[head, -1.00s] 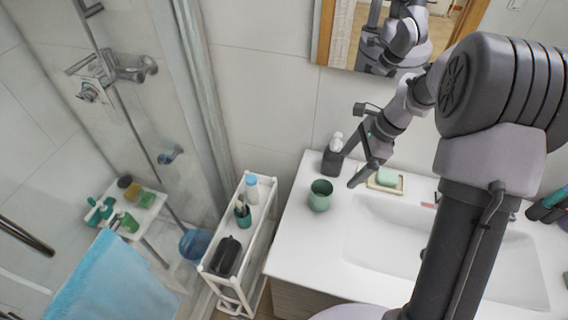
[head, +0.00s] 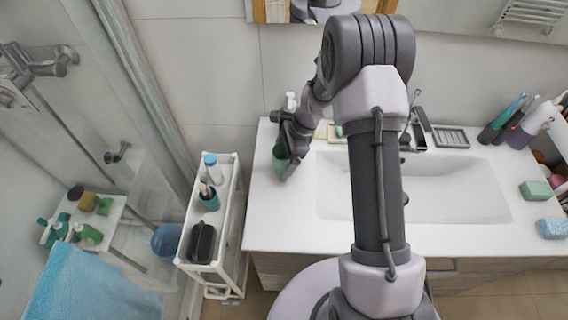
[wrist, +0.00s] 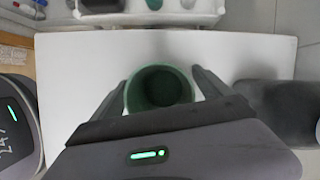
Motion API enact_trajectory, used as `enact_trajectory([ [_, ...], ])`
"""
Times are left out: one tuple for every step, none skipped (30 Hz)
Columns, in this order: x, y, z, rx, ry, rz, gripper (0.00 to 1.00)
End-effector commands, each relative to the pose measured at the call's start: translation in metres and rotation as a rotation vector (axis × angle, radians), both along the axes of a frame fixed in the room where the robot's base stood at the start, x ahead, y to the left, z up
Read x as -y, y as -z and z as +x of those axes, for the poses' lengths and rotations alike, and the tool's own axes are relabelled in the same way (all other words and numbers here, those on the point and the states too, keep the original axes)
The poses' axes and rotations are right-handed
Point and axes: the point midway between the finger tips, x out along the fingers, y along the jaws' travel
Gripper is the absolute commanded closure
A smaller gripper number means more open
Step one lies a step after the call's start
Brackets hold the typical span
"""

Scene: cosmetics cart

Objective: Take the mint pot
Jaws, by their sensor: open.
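The mint pot (head: 279,157), a round green open-topped cup, stands on the left end of the white washbasin counter (head: 268,205). In the wrist view I look down into the pot (wrist: 159,88), and its inside is dark and looks empty. My gripper (wrist: 160,80) is open, with one finger on each side of the pot. Small gaps seem to show between fingers and pot, but I cannot tell for sure about contact. In the head view my gripper (head: 285,143) partly hides the pot.
A dark dispenser (wrist: 277,110) stands close to the right finger in the wrist view. A narrow white cart (head: 236,195) with a teal cup (head: 209,197), a bottle (head: 213,168) and a black case (head: 201,242) stands left of the counter. The basin (head: 440,185) lies to the right.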

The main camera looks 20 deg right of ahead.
Motion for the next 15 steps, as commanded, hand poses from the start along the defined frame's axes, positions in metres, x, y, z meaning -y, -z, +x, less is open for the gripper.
enact_trajectory([
  [-0.0025,0.0074,0.0003,0.000,-0.001,0.000,0.11],
  [-0.0031,0.0082,0.0007,0.001,-0.001,0.000,0.11],
  [-0.0031,0.0077,0.0009,0.002,0.000,0.000,0.11],
  [-0.0030,0.0069,0.0010,0.002,0.000,0.000,0.11],
  [-0.0029,0.0067,0.0010,0.002,0.000,0.000,0.11],
  [-0.0029,0.0064,0.0009,0.002,0.000,0.000,0.11],
  [-0.0029,0.0064,0.0009,0.002,0.000,0.000,0.13],
  [-0.0029,0.0064,0.0009,0.002,0.000,0.000,0.19],
  [-0.0028,0.0063,0.0008,0.002,0.001,0.000,0.27],
  [-0.0028,0.0063,0.0008,0.002,0.001,0.000,0.33],
  [-0.0028,0.0063,0.0008,0.002,0.001,0.000,0.39],
  [-0.0027,0.0062,0.0008,0.002,0.001,0.000,0.47],
  [-0.0027,0.0062,0.0008,0.002,0.001,0.000,0.53],
  [-0.0027,0.0062,0.0008,0.002,0.001,0.000,0.58],
  [-0.0027,0.0062,0.0008,0.002,0.001,0.000,0.66],
])
